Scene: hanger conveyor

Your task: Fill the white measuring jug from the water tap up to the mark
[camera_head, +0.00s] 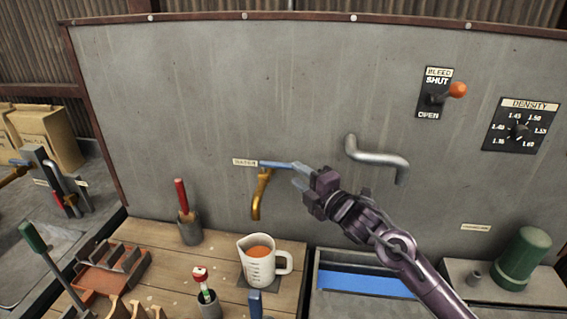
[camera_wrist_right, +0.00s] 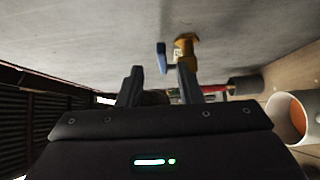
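The white measuring jug (camera_head: 253,272) stands upright on a dark square on the wooden bench, handle to the right; its inside looks orange. The brass water tap (camera_head: 260,196) is on the grey panel behind it, with its spout pointing down above the jug in the picture. Its blue lever (camera_head: 277,165) points right. My right gripper (camera_head: 298,177) is at the lever's free end. In the right wrist view its fingers (camera_wrist_right: 159,82) are apart, and the blue lever (camera_wrist_right: 161,57) shows in the gap beyond the tips; I cannot tell whether they touch. No water stream shows. My left gripper is not in view.
A red-handled tool in a grey cup (camera_head: 190,230) stands left of the jug. A small red-and-white-topped item (camera_head: 205,290) stands in front. A grey bent pipe (camera_head: 375,155) juts above a blue-filled basin (camera_head: 362,283). A bleed lever (camera_head: 456,90) and density dial (camera_head: 519,130) are upper right.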

